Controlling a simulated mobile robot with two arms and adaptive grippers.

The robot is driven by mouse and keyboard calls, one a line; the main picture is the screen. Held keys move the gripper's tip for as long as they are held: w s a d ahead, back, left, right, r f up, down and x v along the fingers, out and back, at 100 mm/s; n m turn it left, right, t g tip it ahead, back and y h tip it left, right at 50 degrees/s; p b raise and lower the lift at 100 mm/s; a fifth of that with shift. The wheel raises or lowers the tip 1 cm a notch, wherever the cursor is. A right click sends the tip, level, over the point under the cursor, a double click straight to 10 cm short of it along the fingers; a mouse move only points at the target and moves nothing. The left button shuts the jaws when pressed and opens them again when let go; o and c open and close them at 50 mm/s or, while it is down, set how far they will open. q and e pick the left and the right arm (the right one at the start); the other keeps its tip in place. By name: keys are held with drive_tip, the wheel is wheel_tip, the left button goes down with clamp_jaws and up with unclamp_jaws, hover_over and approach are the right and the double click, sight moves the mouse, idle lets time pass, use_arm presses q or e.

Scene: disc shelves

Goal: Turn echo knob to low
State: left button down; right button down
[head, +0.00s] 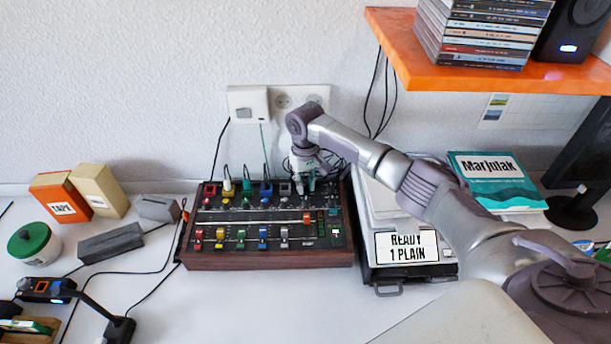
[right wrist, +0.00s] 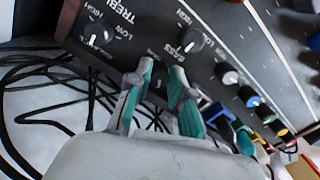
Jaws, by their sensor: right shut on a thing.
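The mixer (head: 262,263) is a dark panel in a wooden case with several knobs, sliders and coloured plugs. My right gripper (head: 305,188) reaches down onto the panel's back right corner. In the right wrist view its teal-padded fingers (right wrist: 161,72) are closed around a small dark knob (right wrist: 159,91). The fingers hide most of this knob and its label, so I cannot read whether it says echo. The treble knob (right wrist: 97,38) and the bass knob (right wrist: 192,40) show just past the fingertips. My left gripper is not in view.
A grey device with a "READY 1 PLAIN" sign (head: 406,247) stands right of the mixer. An orange shelf (head: 480,85) hangs at upper right. Loose black cables (right wrist: 50,85) lie beside the panel. A grey block (head: 111,243) and boxes stand at left.

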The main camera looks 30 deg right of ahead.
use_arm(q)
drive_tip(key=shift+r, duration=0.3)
use_arm(e)
drive_tip(key=shift+n, duration=0.4)
drive_tip(key=c, duration=1)
unclamp_jaws()
drive_tip(key=shift+c, duration=0.2)
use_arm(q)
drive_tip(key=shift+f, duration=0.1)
